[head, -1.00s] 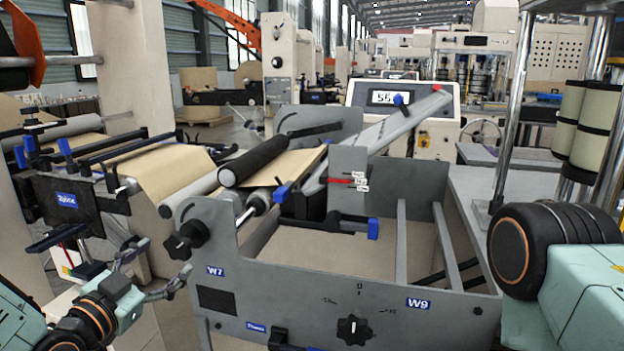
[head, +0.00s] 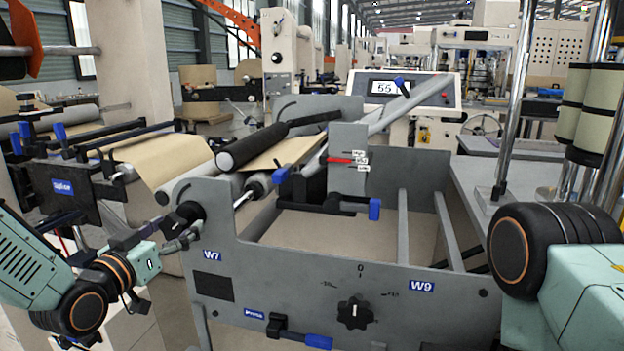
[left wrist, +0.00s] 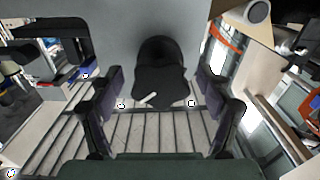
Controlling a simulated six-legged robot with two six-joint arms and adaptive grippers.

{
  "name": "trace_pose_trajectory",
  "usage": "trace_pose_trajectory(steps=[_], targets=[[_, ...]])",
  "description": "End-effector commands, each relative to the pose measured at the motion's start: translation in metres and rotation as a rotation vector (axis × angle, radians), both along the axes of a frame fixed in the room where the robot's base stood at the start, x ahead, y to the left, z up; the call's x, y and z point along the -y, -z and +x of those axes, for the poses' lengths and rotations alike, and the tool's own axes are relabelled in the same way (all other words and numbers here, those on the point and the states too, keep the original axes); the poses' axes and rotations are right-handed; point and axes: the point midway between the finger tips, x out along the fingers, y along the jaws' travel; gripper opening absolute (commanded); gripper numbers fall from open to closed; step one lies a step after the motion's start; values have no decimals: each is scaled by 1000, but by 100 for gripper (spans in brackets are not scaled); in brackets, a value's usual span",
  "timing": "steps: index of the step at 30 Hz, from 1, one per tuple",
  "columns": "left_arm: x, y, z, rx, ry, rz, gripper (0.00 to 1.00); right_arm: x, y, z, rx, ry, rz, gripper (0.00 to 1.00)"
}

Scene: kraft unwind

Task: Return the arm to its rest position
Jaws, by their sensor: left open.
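My left gripper (head: 187,232) is at the left end of the grey machine frame in the head view, close to the black knob (head: 187,213) above the W7 label. In the left wrist view the two fingers of my left gripper (left wrist: 162,112) stand wide apart. The black lobed knob (left wrist: 160,84) with a white mark shows between and beyond them. Nothing is held between the fingers; I cannot tell whether they touch the knob. My left arm (head: 75,285) comes in from the left edge, bent low. My right gripper is out of the picture; only part of my right arm (head: 585,290) shows.
The grey machine frame (head: 300,270) fills the middle, with a second knob (head: 355,313) and a blue-ended lever (head: 318,341) on its front. A dark roller (head: 250,150) and kraft web (head: 165,165) lie behind. A display (head: 388,87) stands further back.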

Motion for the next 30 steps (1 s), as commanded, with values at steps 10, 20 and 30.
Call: trace_pose_trajectory(steps=[10,20,30], targets=[[0,0,0,-71,0,-268,77,0,6,0,0,0,0,40],[-9,-3,-28,-97,-3,-358,77,0,-13,0,0,0,0,40],[-18,-3,-62,-97,-3,-354,77,0,-40,0,0,0,0,40]])
